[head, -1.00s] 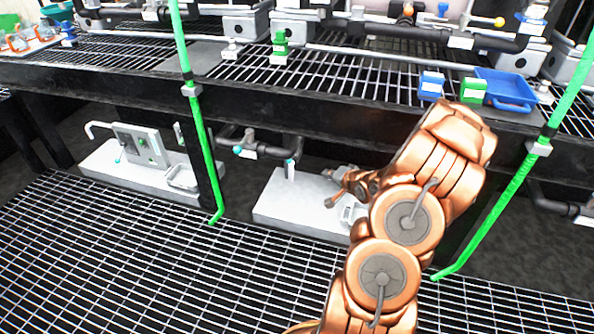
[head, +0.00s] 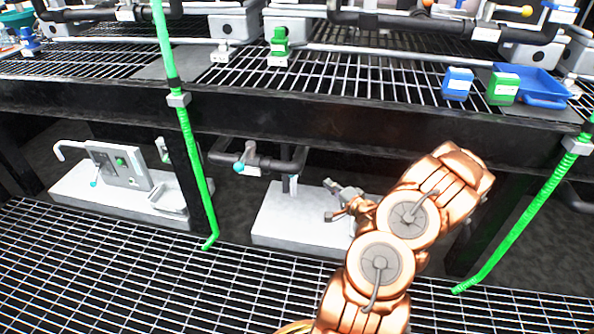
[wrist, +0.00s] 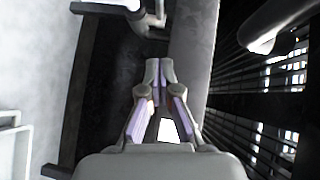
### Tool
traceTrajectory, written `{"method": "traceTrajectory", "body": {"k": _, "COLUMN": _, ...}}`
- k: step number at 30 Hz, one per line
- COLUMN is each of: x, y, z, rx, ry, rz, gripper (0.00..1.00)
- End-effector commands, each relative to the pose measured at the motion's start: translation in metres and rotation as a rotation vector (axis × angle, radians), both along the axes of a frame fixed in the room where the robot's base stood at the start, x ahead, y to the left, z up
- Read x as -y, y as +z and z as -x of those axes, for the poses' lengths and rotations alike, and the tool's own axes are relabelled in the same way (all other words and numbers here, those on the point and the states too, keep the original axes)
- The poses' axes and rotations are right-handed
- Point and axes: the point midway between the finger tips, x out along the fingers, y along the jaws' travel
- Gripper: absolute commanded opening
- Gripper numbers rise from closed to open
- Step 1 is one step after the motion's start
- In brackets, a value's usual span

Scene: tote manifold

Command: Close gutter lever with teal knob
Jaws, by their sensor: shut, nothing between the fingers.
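A teal knob (head: 239,167) sits at the end of a short grey lever (head: 246,155) on a dark pipe (head: 270,163) under the bench, left of my arm. The lever hangs slanting down from the pipe. My gripper (head: 332,188) is low under the bench, to the right of this lever and apart from it, partly hidden by my arm. In the wrist view my gripper (wrist: 158,68) is shut and empty. A grey pipe fitting (wrist: 150,18) lies beyond its fingertips. I cannot make out the teal knob in the wrist view.
A white plinth (head: 285,218) lies below the pipe. Blue and green blocks (head: 458,84) stand on the grating above. Open grating floor (head: 130,270) lies in front.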

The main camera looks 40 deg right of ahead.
Motion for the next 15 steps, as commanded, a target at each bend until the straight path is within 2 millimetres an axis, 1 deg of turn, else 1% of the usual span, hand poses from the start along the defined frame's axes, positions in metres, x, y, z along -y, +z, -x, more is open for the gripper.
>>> {"method": "traceTrajectory", "body": {"k": 8, "x": 0.0, "y": -0.001, "z": -0.003, "rx": -0.001, "ry": 0.001, "rz": 0.002, "gripper": 0.0}}
{"method": "traceTrajectory", "body": {"k": 11, "x": 0.001, "y": -0.002, "z": -0.009, "rx": -0.002, "ry": 0.003, "rz": 0.002, "gripper": 0.0}}
{"method": "traceTrajectory", "body": {"k": 15, "x": 0.002, "y": -0.005, "z": -0.023, "rx": -0.002, "ry": 0.004, "rz": 0.003, "gripper": 0.0}}
